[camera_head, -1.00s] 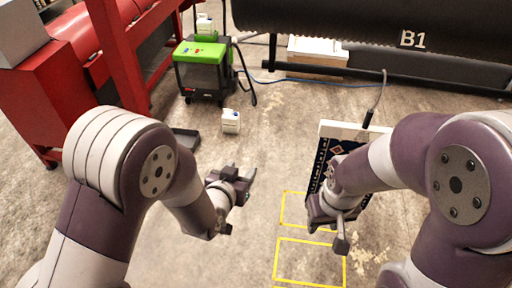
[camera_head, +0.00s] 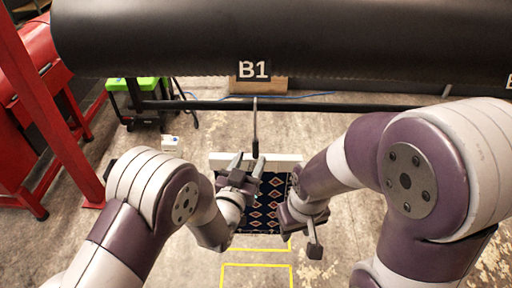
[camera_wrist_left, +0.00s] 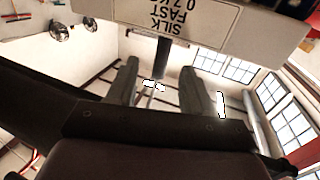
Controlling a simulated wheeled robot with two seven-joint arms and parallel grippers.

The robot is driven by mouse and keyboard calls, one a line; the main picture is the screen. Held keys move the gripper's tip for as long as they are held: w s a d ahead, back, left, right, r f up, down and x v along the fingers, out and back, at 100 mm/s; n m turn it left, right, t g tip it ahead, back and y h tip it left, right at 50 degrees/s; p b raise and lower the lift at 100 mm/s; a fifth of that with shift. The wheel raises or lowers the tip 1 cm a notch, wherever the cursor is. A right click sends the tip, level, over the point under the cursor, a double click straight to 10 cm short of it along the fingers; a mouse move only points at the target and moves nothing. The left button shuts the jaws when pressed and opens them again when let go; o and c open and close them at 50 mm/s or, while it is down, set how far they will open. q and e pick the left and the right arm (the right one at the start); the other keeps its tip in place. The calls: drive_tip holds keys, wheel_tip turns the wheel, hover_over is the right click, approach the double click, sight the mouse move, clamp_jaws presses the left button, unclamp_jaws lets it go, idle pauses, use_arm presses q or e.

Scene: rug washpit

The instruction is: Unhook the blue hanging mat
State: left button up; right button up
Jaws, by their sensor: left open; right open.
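The blue hanging mat (camera_head: 272,193), dark blue with red and cream diamonds, hangs below a white bar (camera_head: 286,158) in the head view. A thin hanger with a dark grip (camera_head: 255,148) runs up from the bar toward a black rail. My left gripper (camera_head: 247,165) is open in front of the bar, its fingers pointing up near the grip. In the left wrist view the dark stem (camera_wrist_left: 162,58) appears between the open fingers (camera_wrist_left: 157,88), below a white board (camera_wrist_left: 235,25) with an upside-down label. My right gripper (camera_head: 306,220) is open beside the mat's right edge.
A black rail (camera_head: 330,107) crosses behind the mat, under a large black roller (camera_head: 380,45) marked B1. A red machine frame (camera_head: 50,110) and a green-topped washer (camera_head: 135,98) stand at left. A white bottle (camera_head: 169,142) and yellow lines (camera_head: 257,265) are on the floor.

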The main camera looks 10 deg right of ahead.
sight(254, 150)
use_arm(q)
drive_tip(key=b+x, duration=0.1)
drive_tip(key=x, duration=0.2)
drive_tip(key=shift+w+f, duration=0.15)
drive_tip(key=shift+w, duration=0.15)
drive_tip(key=shift+b+x, duration=0.45)
drive_tip(key=shift+x, duration=0.55)
drive_tip(key=shift+d, duration=0.1)
clamp_jaws()
drive_tip(key=shift+r, duration=0.25)
idle(0.3)
